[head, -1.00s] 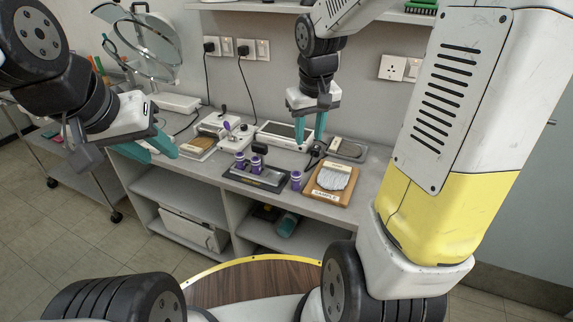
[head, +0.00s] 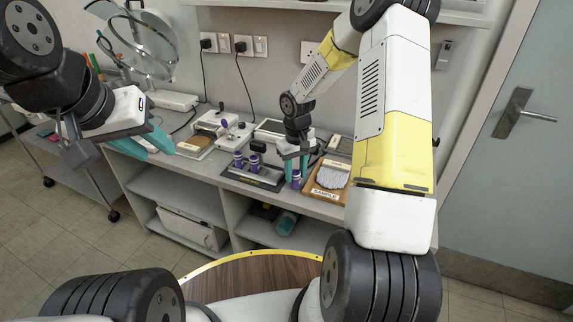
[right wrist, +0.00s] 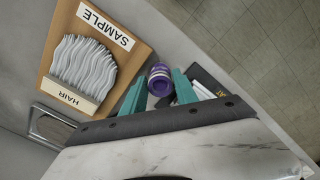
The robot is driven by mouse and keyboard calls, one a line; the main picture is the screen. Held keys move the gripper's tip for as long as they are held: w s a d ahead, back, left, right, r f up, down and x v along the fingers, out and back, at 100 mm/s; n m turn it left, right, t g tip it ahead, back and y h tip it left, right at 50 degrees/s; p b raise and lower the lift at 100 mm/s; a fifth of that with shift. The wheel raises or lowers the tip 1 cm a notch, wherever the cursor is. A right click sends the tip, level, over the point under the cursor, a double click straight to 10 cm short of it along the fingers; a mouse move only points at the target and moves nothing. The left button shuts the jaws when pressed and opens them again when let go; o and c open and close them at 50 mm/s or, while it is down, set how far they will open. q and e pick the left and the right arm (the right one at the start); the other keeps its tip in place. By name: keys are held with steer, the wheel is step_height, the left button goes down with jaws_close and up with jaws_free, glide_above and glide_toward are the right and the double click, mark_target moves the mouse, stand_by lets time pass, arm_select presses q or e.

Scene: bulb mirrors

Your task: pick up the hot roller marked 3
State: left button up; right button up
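A single purple roller (head: 296,181) stands on the counter beside the black tray (head: 240,177). Two more purple rollers (head: 238,159) (head: 254,162) stand on that tray. I cannot read a number on any of them. My right gripper (head: 294,168) points down at the single roller with its teal fingers apart. In the right wrist view the roller's purple end (right wrist: 160,78) shows between the fingers (right wrist: 159,86); I cannot tell whether they touch it. My left gripper (head: 160,145) is off to the left, away from the rollers, with its teal fingers apart and empty.
A wooden sample board (head: 326,192) with grey hair lies just right of the single roller, also seen in the right wrist view (right wrist: 114,62). White devices (head: 218,123) stand behind the tray. A round mirror (head: 140,45) stands at the back left.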

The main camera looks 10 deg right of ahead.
steer(key=shift+f, duration=1.35)
jaws_close()
steer(key=shift+r, duration=0.2)
